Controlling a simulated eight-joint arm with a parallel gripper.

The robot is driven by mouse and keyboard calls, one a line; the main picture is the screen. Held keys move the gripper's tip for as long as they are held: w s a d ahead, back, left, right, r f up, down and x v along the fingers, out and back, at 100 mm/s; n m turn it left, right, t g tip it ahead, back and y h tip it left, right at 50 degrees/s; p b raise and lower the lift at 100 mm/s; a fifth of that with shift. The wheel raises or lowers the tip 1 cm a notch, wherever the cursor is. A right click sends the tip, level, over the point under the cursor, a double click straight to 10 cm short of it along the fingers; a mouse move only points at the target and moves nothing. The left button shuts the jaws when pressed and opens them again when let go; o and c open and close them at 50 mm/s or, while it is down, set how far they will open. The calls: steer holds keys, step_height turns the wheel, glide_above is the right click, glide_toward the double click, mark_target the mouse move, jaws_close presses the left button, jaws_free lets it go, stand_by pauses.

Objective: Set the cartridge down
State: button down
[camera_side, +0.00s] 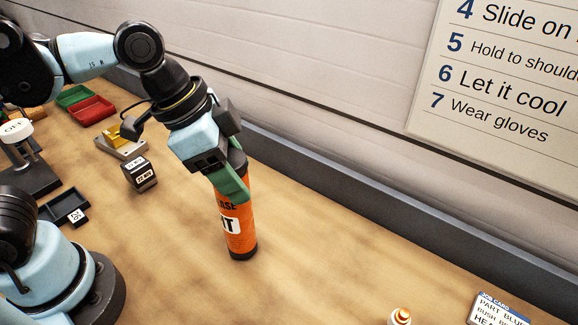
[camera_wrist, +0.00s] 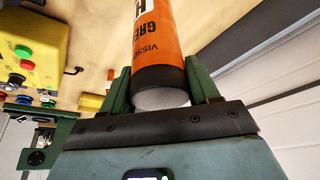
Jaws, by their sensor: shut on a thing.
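The cartridge (camera_side: 238,228) is an orange tube with dark lettering and a black end cap. It stands close to upright, its lower end at or just above the wooden bench; I cannot tell whether it touches. My gripper (camera_side: 232,185) is shut on its upper part from above, with green fingers on either side. In the wrist view the cartridge (camera_wrist: 165,40) lies between my gripper's two green fingers (camera_wrist: 160,92), its dark-rimmed, pale end toward the palm.
The wooden bench (camera_side: 330,265) is clear around the cartridge. A small black block (camera_side: 140,174) and a yellow fixture (camera_side: 122,137) stand to the left. Red (camera_side: 91,110) and green trays (camera_side: 74,96) are at the back left. A card (camera_side: 497,308) and an orange-white object (camera_side: 400,316) lie front right.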

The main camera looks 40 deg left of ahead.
steer(key=shift+f, duration=0.5)
steer(key=shift+c, duration=1.3)
jaws_free()
steer(key=v, duration=1.2)
